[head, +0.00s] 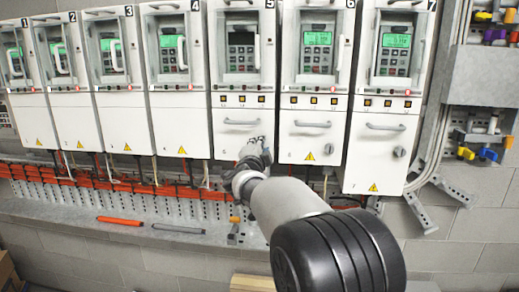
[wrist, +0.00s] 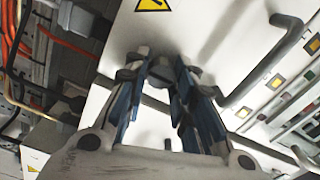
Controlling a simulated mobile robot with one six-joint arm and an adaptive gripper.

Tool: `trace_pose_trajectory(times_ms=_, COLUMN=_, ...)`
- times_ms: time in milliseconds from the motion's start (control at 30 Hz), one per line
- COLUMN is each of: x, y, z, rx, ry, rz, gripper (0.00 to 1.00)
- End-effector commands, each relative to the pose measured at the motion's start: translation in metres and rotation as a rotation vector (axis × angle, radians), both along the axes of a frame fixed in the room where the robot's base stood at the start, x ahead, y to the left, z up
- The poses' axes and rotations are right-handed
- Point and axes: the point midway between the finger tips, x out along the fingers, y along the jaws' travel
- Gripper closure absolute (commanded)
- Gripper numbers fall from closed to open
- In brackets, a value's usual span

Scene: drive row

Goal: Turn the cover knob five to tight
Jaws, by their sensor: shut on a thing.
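Drive five (head: 225,130) is a white cabinet with a "5" at its top and a dark display. Its lower cover carries a grey bar handle (head: 242,121), which also shows in the wrist view (wrist: 264,65). My gripper (head: 256,146) is at the lower right of this cover and hides the knob in the head view. In the wrist view my gripper (wrist: 162,75) has its blue-padded fingers on either side of the small grey cover knob (wrist: 161,76), shut on it. The fingers hide most of the knob, so its angle cannot be told.
Drive six (head: 312,140) and drive seven (head: 382,150) stand close on the right, drive four (head: 176,110) on the left. Orange cables (head: 70,178) run below the cabinets. An orange pen-like object (head: 120,221) and a grey one (head: 178,228) lie on the ledge.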

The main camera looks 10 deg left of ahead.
Motion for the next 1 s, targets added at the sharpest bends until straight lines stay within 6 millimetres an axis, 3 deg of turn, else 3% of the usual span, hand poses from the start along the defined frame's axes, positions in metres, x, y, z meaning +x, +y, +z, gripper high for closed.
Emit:
trace_pose_trajectory(times_ms=200, x=0.0, y=0.0, z=0.003, rx=0.0, ry=-0.004, rz=-0.001, gripper=1.0)
trace_pose_trajectory(times_ms=233, x=0.0, y=0.0, z=0.003, rx=0.0, ry=-0.004, rz=-0.001, gripper=0.75)
trace_pose_trajectory(times_ms=500, x=0.0, y=0.0, z=0.001, rx=-0.001, ry=-0.002, rz=0.0, gripper=0.57)
trace_pose_trajectory(times_ms=833, x=-0.001, y=0.0, z=0.001, rx=-0.002, ry=-0.001, rz=0.0, gripper=0.56)
trace_pose_trajectory(times_ms=1000, x=-0.014, y=0.001, z=0.001, rx=-0.004, ry=-0.001, rz=0.001, gripper=0.56)
